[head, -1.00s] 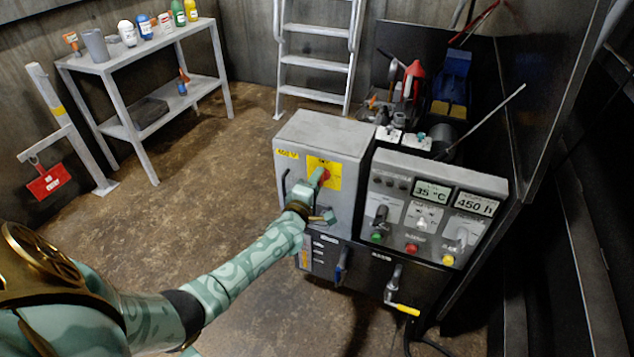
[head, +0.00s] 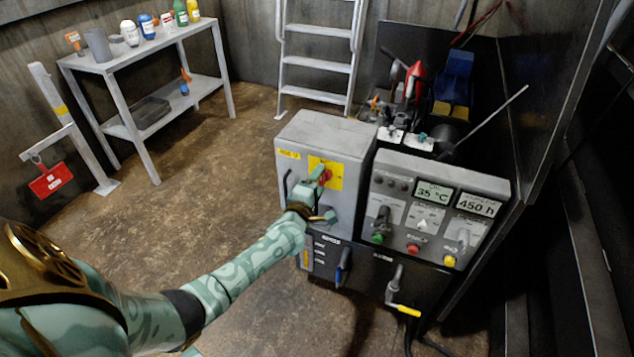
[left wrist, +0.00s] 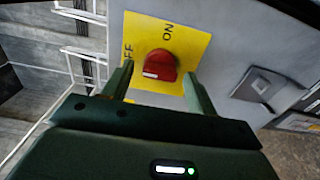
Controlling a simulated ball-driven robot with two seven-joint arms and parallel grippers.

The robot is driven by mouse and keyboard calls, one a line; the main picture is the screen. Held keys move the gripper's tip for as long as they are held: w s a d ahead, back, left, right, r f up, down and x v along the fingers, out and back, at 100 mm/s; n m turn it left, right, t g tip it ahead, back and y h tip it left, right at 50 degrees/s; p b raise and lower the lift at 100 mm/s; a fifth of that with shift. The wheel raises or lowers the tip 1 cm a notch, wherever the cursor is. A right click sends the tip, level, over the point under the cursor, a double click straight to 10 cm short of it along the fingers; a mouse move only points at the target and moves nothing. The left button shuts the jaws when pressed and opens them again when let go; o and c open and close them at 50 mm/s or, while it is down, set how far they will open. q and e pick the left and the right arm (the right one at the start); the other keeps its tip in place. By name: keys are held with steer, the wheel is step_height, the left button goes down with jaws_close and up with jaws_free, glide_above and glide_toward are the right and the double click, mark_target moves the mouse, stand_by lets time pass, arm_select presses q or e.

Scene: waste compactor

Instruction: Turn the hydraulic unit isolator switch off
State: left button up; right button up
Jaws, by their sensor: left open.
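The isolator switch is a red rotary knob (left wrist: 160,65) on a yellow plate (left wrist: 200,45) with "ON" and a partly hidden "OFF" printed on it. The knob's white mark points toward the lower left in the left wrist view, on the OFF lettering's side. The plate is on the front of a grey cabinet (head: 325,140), and the knob (head: 325,176) also shows in the head view. My left gripper (left wrist: 158,82) is open, with one finger on each side of the knob; contact cannot be told. My right gripper is not in view.
Right of the cabinet is a control panel (head: 440,205) with displays, knobs and coloured buttons. A yellow-tipped lever (head: 405,310) sticks out below it. A ladder (head: 318,60) stands behind, and a shelf table (head: 150,50) is at the back left. The floor between is clear.

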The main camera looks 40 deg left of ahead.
arm_select(q)
steer(key=p+v, duration=0.5)
steer(key=v, duration=1.1)
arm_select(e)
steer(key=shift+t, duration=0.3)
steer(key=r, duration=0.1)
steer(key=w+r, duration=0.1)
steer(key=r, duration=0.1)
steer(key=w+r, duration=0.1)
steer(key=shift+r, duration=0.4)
arm_select(q)
steer(key=shift+s+d, duration=0.15)
